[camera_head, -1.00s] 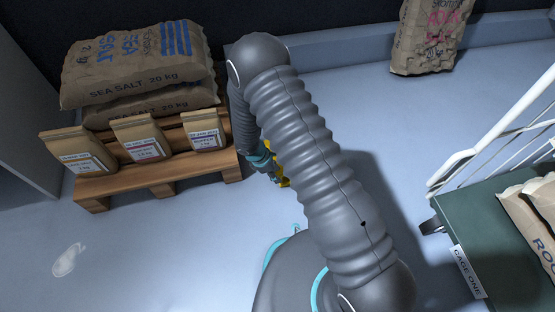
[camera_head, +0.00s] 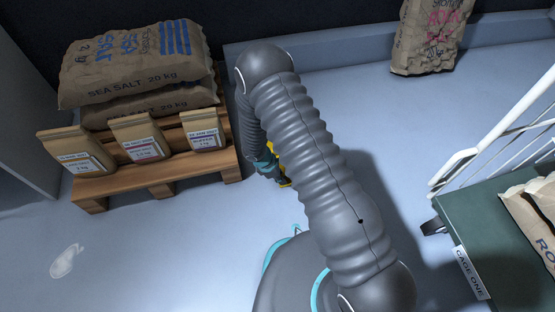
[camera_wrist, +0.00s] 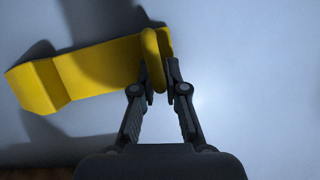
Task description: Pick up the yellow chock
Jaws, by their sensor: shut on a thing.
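The yellow chock (camera_wrist: 95,68) fills the upper left of the wrist view, over the pale floor. Its raised right end sits between the two fingers of my gripper (camera_wrist: 156,78), which are shut on it. The body of the chock stretches out to the left of the fingers. In the head view the chock (camera_head: 284,179) shows only as small yellow patches beside my gripper (camera_head: 268,165), close to the right end of the pallet. My arm hides most of both there. I cannot tell if the chock touches the floor.
A wooden pallet (camera_head: 160,183) at left bears large sea salt sacks (camera_head: 135,65) and three small bags in front. A green cage cart (camera_head: 475,215) stands at right. A rock salt sack (camera_head: 430,38) stands at the back. Floor between is clear.

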